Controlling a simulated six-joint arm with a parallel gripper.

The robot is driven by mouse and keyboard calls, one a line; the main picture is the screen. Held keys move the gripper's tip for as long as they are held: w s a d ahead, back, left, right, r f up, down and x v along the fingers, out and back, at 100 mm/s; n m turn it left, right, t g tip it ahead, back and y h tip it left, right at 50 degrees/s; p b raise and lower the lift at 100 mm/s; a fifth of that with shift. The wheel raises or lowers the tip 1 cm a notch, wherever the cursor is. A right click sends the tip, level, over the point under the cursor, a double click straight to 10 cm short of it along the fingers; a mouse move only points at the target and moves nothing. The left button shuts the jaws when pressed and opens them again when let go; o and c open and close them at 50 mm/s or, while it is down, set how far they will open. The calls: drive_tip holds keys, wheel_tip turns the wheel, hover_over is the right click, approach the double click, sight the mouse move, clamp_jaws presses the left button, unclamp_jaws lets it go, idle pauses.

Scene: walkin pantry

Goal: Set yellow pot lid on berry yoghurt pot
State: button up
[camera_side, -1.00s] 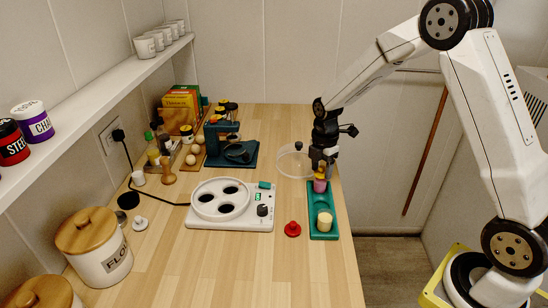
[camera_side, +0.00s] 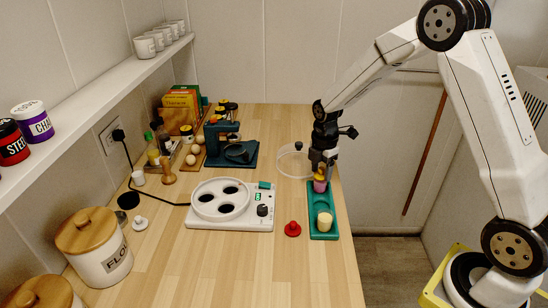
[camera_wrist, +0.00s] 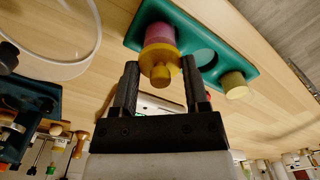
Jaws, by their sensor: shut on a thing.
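The berry yoghurt pot (camera_side: 320,187), pink-purple, stands in the far end of the green tray; its side also shows in the wrist view (camera_wrist: 164,34). The yellow pot lid (camera_side: 321,177) is at the pot's mouth, its knob pointing toward my gripper in the wrist view (camera_wrist: 160,72). My gripper (camera_side: 322,168) is directly above the pot, its two fingers either side of the lid in the wrist view (camera_wrist: 160,66), shut on it. The lid looks lined up with the pot; whether it fully rests on the rim I cannot tell.
The green tray (camera_side: 324,236) has an empty middle hollow and a cream-yellow pot (camera_side: 325,222) in front. A red lid (camera_side: 292,229) lies left of it. A clear round dish (camera_side: 290,172) is close left of my gripper. A white machine (camera_side: 240,222) stands further left.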

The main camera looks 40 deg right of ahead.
drive_tip(key=shift+f, duration=0.1)
drive_tip(key=o, duration=1.3)
drive_tip(key=shift+r, duration=3.5)
